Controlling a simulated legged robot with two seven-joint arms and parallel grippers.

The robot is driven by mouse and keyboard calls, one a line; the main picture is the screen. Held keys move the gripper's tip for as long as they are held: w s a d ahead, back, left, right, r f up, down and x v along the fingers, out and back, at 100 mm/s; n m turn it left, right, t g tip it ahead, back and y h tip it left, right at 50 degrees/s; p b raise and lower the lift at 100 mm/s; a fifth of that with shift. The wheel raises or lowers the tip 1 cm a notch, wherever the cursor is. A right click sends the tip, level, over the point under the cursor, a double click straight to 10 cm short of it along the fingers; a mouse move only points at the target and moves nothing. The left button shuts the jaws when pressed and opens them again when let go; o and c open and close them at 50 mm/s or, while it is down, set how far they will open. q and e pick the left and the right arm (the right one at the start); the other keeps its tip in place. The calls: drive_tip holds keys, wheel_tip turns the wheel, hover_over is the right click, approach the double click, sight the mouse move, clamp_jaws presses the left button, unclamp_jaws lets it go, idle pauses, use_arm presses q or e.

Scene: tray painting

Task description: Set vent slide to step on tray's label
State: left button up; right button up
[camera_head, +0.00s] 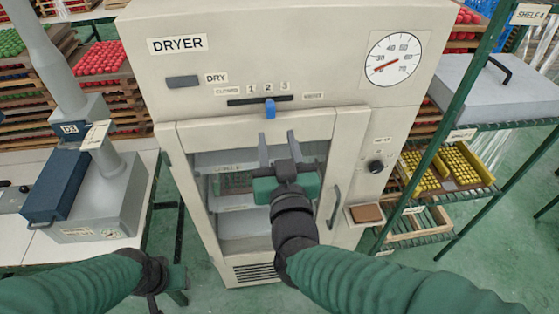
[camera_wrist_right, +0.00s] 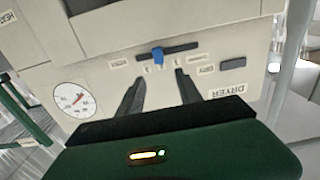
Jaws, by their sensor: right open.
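The vent slide is a blue knob (camera_head: 270,108) on a dark horizontal slot in the dryer's upper front. It sits below the 2 of the marks 1, 2, 3. In the right wrist view the blue knob (camera_wrist_right: 158,57) lies just beyond and between the fingertips. My right gripper (camera_head: 277,138) is open and empty, pointing up at the knob from below, apart from it. A tray (camera_head: 232,182) with green contents shows inside the dryer; its label (camera_head: 228,167) is too small to read. My left gripper (camera_head: 152,280) is low at the left; its fingers are unclear.
The dryer (camera_head: 350,25) has a dial (camera_head: 397,59), a door handle (camera_head: 335,207) and a round knob (camera_head: 375,166). A bench (camera_head: 110,250) with a blue and grey machine stands left. A green shelf rack (camera_head: 470,130) stands right.

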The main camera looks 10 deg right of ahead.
drive_tip(key=s+b, duration=0.2)
drive_tip(key=s, duration=0.1)
drive_tip(key=shift+s+f+b, duration=0.1)
drive_tip(key=shift+s+b, duration=0.2)
drive_tip(key=shift+s, duration=0.1)
drive_tip(key=d+f+n+g+y+b, duration=0.2)
drive_tip(key=f+g, duration=0.7)
drive_tip(key=f, duration=1.4)
drive_tip(key=s+d+f+m+g+h+b, duration=0.1)
drive_tip(key=s+d+f+g+b, duration=0.1)
drive_tip(key=s+d+f+g, duration=0.4)
drive_tip(key=s+d+f, duration=0.4)
drive_tip(key=s+f, duration=0.1)
drive_tip(key=shift+d+f+m+h, duration=0.15)
drive_tip(key=shift+d+m+h, duration=0.15)
drive_tip(key=shift+m, duration=0.1)
